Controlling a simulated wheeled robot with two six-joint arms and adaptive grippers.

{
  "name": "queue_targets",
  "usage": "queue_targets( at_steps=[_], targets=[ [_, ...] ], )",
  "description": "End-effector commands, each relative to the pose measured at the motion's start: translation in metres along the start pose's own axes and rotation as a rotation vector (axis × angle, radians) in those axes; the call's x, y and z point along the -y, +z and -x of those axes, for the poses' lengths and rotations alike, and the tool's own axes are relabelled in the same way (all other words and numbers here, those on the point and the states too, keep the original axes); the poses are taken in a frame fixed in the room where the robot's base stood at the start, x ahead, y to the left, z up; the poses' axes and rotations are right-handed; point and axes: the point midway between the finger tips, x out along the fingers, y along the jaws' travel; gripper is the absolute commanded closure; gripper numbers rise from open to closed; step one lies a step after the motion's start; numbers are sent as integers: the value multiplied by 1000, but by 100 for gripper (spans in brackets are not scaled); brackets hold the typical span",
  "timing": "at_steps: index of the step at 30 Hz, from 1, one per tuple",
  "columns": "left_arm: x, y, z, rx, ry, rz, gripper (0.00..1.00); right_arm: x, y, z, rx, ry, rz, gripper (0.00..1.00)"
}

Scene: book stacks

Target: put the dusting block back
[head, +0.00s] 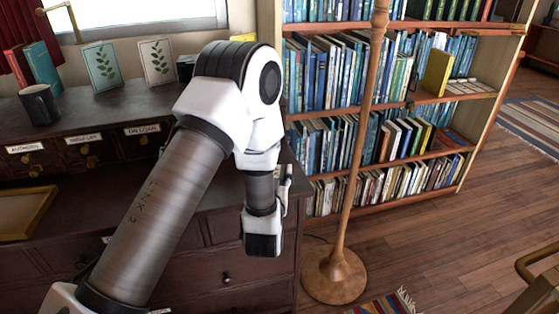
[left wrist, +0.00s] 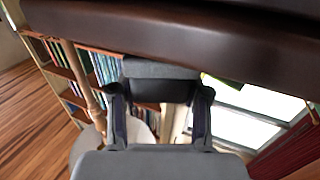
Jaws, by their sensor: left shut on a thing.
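My left gripper (left wrist: 160,98) shows in the left wrist view with a finger on each side of a grey block (left wrist: 160,70), which has a lighter top and a dark lower part. It is shut on this block, which looks like the dusting block. In the head view my left arm bends down in front of the dark desk, and only a small part of the gripper (head: 284,184) shows beside my wrist, near the desk's right end. The block cannot be made out there. My right gripper is in neither view.
The dark desk (head: 225,280) has drawers, a mug (head: 38,104) and leaf-pattern cards (head: 103,66) on its upper shelf. A wooden pole stand (head: 335,275) rises close to its right. Bookshelves (head: 400,102) stand behind. A dark wooden edge (left wrist: 200,35) crosses the wrist view's top.

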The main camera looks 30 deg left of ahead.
Motion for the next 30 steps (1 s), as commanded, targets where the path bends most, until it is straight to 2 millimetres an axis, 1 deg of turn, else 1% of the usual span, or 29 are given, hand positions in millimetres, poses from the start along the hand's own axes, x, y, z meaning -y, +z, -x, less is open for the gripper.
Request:
queue_targets(
  at_steps=[1, 7, 12, 13, 15, 20, 24, 25, 26, 27, 30],
  targets=[
    [1, 0, -8, -1, -3, 2, 88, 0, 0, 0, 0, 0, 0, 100],
    [1, 0, -28, -1, -2, 2, 88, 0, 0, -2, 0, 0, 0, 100],
    [1, 0, -60, -2, -2, 1, 88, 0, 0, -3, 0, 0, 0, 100],
    [1, 0, -63, -2, -2, 0, 88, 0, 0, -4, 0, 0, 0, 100],
    [0, 4, -64, 1, 0, -1, 88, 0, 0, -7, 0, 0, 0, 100],
    [0, 2, -63, 0, 0, -1, 88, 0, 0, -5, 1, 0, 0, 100],
    [0, 6, -63, 1, 0, -1, 88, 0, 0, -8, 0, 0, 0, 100],
    [0, 6, -63, 0, 0, -1, 46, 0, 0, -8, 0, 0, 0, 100],
    [0, 5, -63, 1, 0, -1, 35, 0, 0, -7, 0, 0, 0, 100],
    [0, 5, -63, 1, 0, -1, 28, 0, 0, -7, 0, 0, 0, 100],
    [0, 5, -63, 1, 0, -1, 28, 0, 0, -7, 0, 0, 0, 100]
  ],
)
